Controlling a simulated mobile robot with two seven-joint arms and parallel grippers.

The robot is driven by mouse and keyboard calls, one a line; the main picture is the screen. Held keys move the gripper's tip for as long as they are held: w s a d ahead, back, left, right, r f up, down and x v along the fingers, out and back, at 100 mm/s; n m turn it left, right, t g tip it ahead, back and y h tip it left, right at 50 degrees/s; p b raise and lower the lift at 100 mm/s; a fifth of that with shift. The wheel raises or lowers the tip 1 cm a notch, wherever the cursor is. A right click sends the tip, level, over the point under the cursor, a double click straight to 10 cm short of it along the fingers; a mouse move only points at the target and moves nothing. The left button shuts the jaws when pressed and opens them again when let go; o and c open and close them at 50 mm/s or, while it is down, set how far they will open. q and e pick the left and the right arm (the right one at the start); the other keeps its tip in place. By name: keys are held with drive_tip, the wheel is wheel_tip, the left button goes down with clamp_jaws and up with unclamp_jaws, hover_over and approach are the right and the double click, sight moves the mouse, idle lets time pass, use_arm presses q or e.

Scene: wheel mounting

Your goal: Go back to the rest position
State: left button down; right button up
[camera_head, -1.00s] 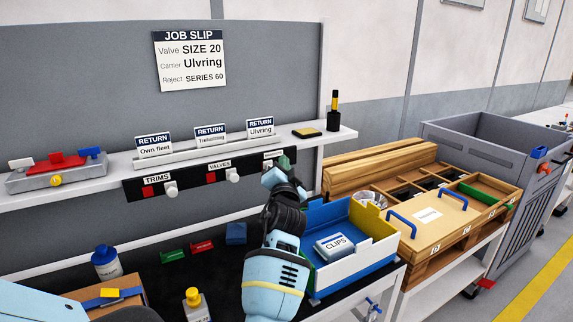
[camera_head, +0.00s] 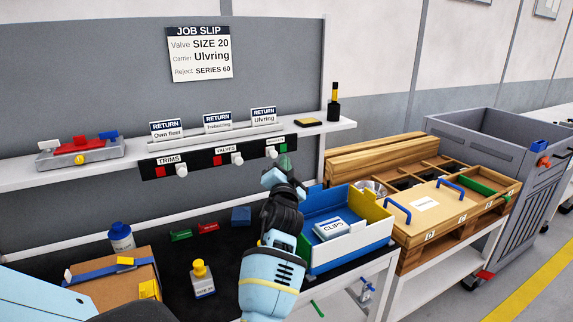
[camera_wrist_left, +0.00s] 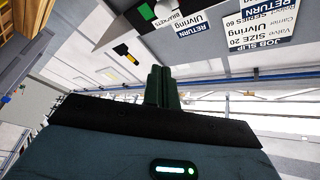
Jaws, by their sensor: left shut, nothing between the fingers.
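My left gripper (camera_head: 283,163) is in the middle of the head view, at the end of my light blue and black arm. Its dark green fingers point up and away, in front of the shelf edge and just below the rightmost bin label. In the left wrist view the fingers (camera_wrist_left: 157,84) are together with nothing between them. My right gripper is not in view.
A blue, white and yellow bin with a CLIPS box (camera_head: 331,229) stands just right of my arm. The shelf (camera_head: 60,178) runs behind; a wooden crate (camera_head: 425,211) is right.

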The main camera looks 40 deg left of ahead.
use_arm(q)
drive_tip(key=shift+s, duration=0.1)
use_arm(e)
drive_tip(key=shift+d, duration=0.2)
use_arm(q)
drive_tip(key=shift+f, duration=0.15)
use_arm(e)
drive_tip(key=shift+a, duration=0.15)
